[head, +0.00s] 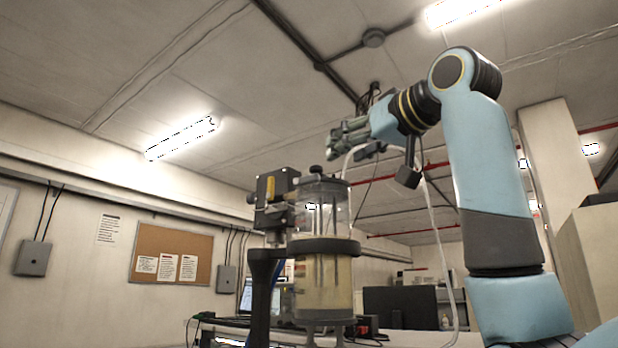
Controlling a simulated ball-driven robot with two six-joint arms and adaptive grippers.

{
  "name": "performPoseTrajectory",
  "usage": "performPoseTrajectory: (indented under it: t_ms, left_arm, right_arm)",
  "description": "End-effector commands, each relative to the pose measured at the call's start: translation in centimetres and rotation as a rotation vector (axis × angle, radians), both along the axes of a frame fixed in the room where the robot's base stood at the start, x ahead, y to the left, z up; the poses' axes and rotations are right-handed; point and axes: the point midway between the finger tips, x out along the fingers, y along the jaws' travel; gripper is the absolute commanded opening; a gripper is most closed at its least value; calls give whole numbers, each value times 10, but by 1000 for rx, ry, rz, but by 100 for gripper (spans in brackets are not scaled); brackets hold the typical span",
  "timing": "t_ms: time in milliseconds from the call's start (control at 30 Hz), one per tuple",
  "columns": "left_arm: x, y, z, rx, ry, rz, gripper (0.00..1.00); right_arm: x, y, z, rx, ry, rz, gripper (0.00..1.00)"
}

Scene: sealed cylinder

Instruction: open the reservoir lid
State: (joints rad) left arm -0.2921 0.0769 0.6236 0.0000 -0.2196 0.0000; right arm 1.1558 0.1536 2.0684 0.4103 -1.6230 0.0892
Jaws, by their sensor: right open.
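The reservoir (323,284) is an upright clear cylinder in the middle of the head view, partly filled with something pale yellow. A dark band rings it at mid-height. Its lid (322,182) is on top with a small dark knob (317,169) and looks closed. My right gripper (335,144) is above and slightly right of the lid, pointing left. It is open and empty, apart from the knob. My left gripper is not in view.
A dark boxy unit (276,187) stands at the reservoir's left on a dark stand. A pale hose (430,215) arcs to the right of the reservoir. A laptop and a dark monitor (401,307) are behind. Space above the lid is free apart from my right arm.

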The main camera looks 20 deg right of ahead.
Motion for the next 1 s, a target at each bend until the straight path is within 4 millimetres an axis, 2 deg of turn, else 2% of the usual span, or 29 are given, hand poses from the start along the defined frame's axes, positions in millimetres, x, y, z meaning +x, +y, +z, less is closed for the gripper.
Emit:
performPoseTrajectory:
  t_ms: [333, 500, 667, 900, 1000]
  left_arm:
    - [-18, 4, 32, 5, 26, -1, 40]
    - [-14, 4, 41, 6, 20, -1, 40]
    - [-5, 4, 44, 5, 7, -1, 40]
    - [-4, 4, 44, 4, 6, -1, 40]
    - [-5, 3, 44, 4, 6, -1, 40]
  right_arm:
    - [65, 18, 2, 2, 7, 2, 46]
    - [88, 24, 0, 1, 4, 1, 46]
    - [96, 27, -1, 0, 3, 0, 46]
    - [97, 27, -2, 0, 2, 0, 46]
    - [97, 27, -2, 0, 2, 0, 34]
